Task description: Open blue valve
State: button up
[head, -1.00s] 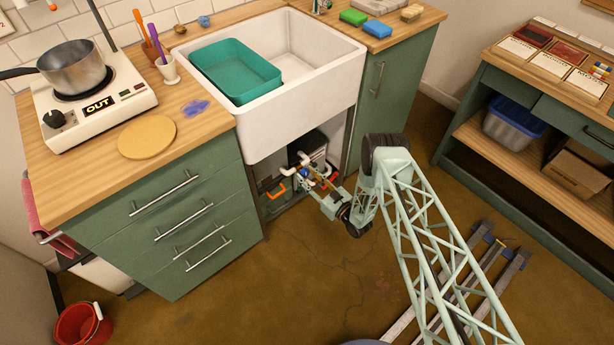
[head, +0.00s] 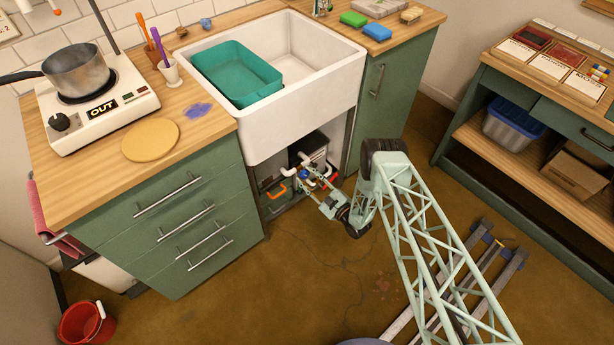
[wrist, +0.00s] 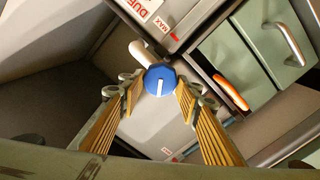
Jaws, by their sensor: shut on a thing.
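The blue valve (wrist: 160,79) is a round blue knob with a white pointer line, seen in the middle of the wrist view. It sits at the end of a white pipe (wrist: 142,52) under the sink. My gripper (wrist: 158,88) has its two ribbed yellow fingers on either side of the knob, shut on it. In the head view my gripper (head: 316,189) reaches into the open space below the sink. The valve is small there and partly hidden by my gripper. The white line runs nearly up and down in the wrist view.
A white sink (head: 301,127) hangs over the pipes. An orange handle (wrist: 232,91) is to the right of the knob in the wrist view. Green drawers (head: 190,222) stand left of the opening and a green cabinet (head: 386,108) right. The floor in front is open.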

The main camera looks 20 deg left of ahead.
jog(key=n+p, duration=0.1)
jog(key=n, duration=0.3)
jog(key=shift+n, duration=0.4)
jog(key=shift+f+n+p, duration=0.2)
jog(key=shift+n+p, duration=0.65)
jog(key=shift+n, duration=1.45)
jog(key=o, duration=0.8)
jog(key=shift+s, duration=0.1)
jog(key=v, duration=1.2)
